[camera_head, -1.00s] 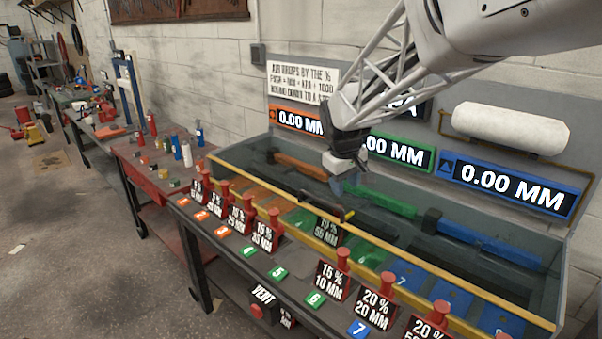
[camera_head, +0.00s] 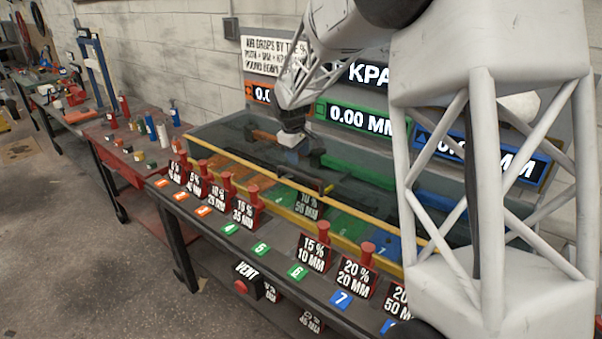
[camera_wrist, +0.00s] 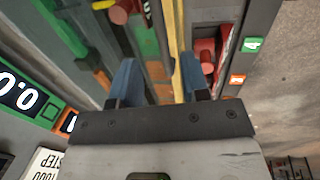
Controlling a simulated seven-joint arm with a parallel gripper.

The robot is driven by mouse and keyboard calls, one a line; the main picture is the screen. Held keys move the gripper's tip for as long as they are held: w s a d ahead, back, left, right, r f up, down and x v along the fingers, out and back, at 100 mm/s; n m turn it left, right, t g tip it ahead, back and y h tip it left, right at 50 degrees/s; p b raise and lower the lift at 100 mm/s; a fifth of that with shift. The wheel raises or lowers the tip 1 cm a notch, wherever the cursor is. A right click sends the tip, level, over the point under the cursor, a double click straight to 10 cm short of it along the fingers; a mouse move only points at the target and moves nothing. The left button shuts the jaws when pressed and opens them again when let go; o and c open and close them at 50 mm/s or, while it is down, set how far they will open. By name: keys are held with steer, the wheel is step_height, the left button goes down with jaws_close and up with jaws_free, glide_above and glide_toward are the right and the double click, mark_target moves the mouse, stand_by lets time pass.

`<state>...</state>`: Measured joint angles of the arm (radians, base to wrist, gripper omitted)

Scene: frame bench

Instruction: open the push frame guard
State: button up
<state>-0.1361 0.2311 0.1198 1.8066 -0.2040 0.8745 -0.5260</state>
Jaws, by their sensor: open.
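The push frame guard is a clear cover with a yellow front rail (camera_head: 380,232), lying down over the bench trough in the head view. A dark handle (camera_head: 313,186) sits near the middle of the rail. My gripper (camera_head: 292,142) is above the cover, behind the handle. In the wrist view my gripper (camera_wrist: 160,82) has its two blue fingers spread apart with nothing held. The yellow rail (camera_wrist: 175,40) and a dark bar beside it appear between the fingers; whether they touch is unclear.
Red plungers with black percentage signs (camera_head: 313,254) line the bench front. A vent box (camera_head: 258,281) hangs below. Orange, green and blue displays (camera_head: 362,117) stand behind. My arm hides the bench's right part. A red side table (camera_head: 120,140) with bottles stands left.

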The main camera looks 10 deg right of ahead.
mark_target(301, 175)
steer(key=shift+f, duration=0.1)
steer(key=shift+w+d+f, duration=0.2)
steer(key=shift+f, duration=1.05)
steer(key=shift+w+d+f, duration=0.15)
steer(key=shift+f, duration=1.1)
steer(key=shift+w+d+f, duration=0.2)
steer(key=shift+f, duration=1.05)
jaws_close()
